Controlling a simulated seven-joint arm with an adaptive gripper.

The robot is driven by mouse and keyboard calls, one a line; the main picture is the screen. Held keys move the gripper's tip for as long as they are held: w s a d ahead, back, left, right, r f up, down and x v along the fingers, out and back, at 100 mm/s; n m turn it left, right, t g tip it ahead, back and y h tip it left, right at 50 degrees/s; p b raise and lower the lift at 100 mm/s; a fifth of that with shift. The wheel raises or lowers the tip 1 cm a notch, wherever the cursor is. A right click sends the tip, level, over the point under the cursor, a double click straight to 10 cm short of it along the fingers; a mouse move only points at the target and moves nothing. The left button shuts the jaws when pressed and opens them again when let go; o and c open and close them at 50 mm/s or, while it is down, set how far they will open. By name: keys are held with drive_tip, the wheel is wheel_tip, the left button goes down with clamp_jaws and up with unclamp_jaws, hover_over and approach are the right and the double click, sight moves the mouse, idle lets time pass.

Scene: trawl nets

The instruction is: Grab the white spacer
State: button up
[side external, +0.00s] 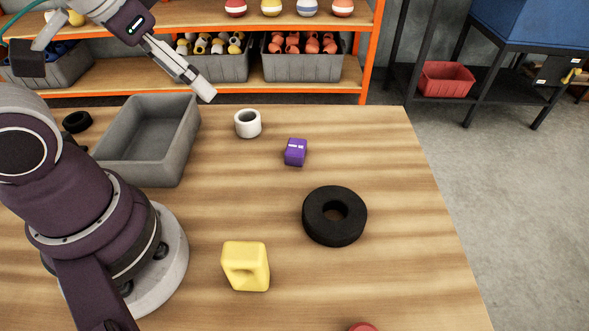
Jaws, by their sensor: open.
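The white spacer (248,123) is a short, hollow white ring standing on the wooden table, right of the grey bin, with its dark opening facing up. My gripper (204,91) is up and to the left of the spacer in the picture, apart from it, above the table's back edge. Its pale fingers point down to the right. They are seen nearly edge-on, so the gap between them is hard to make out. The gripper is open and nothing shows in it.
An empty grey bin (188,150) stands left of the spacer. A purple block (295,153), a black ring (318,226), a yellow block (246,280) and a partly cropped red object (362,327) are on the table. A stocked shelf (300,93) stands behind. The table's right side is clear.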

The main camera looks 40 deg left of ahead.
drive_tip(key=shift+o, duration=0.8)
drive_tip(key=n+g+y, duration=0.1)
drive_tip(key=n+g, duration=0.4)
drive_tip(key=n, duration=0.8)
hover_over(247, 120)
drive_tip(key=s+d, duration=0.2)
drive_tip(key=d, duration=0.1)
wheel_tip(247, 120, down, 10)
drive_tip(key=shift+n, duration=0.3)
drive_tip(key=f, duration=0.7)
drive_tip(key=w+a+f, duration=0.1)
drive_tip(key=f, duration=0.2)
drive_tip(key=shift+a+f, duration=0.1)
drive_tip(key=shift+f, duration=0.15)
drive_tip(key=c, duration=1.2)
